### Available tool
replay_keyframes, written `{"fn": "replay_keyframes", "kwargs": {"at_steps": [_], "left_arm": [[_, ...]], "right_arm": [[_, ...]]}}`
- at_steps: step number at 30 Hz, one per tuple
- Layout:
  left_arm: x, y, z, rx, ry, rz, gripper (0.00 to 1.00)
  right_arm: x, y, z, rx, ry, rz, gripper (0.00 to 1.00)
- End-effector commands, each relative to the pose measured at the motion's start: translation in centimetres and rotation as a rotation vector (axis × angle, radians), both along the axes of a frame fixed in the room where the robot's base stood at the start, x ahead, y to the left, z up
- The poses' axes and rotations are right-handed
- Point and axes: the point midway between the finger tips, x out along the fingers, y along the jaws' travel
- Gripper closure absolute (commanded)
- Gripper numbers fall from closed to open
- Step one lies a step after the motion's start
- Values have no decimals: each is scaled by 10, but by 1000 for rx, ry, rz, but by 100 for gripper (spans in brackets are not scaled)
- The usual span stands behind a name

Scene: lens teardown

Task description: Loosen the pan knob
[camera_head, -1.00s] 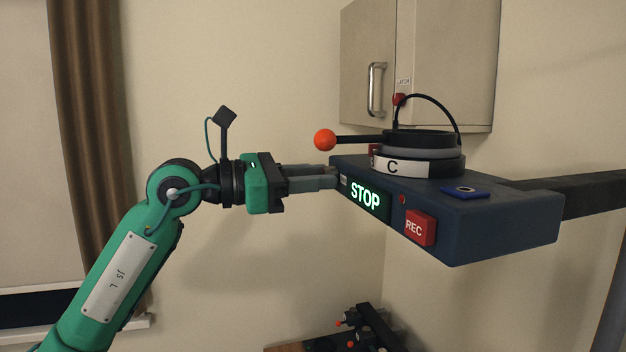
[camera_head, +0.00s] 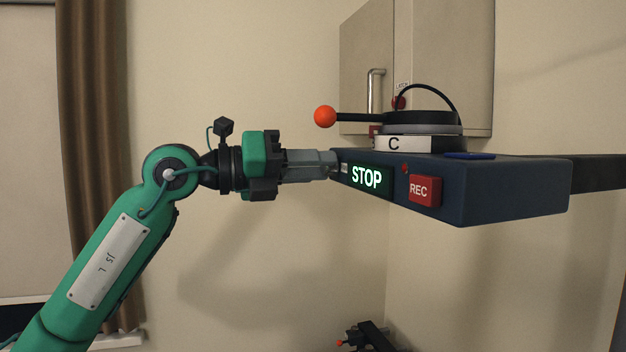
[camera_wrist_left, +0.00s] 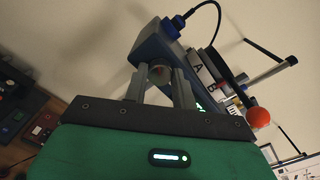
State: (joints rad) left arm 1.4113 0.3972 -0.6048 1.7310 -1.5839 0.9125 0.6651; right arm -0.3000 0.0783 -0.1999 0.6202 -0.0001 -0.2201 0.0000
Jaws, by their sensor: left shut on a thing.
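The dark blue camera head (camera_head: 490,190) carries a lit STOP panel (camera_head: 366,177) and a red REC button (camera_head: 424,190). My left gripper (camera_head: 334,164) reaches in from the left, its fingertips at the box's left end. In the left wrist view, a round brownish knob (camera_wrist_left: 160,72), apparently the pan knob, sits between the fingers at the box's end. My left gripper (camera_wrist_left: 158,82) is shut on it. The fingers hide the knob in the head view.
A ring marked C (camera_head: 415,143) sits on top of the box, with a black lever ending in an orange ball (camera_head: 325,116). A black cable (camera_head: 440,95) arches above. A beige cabinet (camera_head: 440,60) hangs behind.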

Motion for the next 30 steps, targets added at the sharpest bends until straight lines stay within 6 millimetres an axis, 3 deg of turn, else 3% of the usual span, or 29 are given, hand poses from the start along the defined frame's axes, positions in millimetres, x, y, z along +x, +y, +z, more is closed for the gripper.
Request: {"fn": "replay_keyframes", "kwargs": {"at_steps": [15,30], "left_arm": [[1,2,0,-144,423,3,96],[1,2,2,-203,605,2,96]], "right_arm": [[0,0,-33,0,0,0,64],[0,-2,-43,-2,1,1,64]]}}
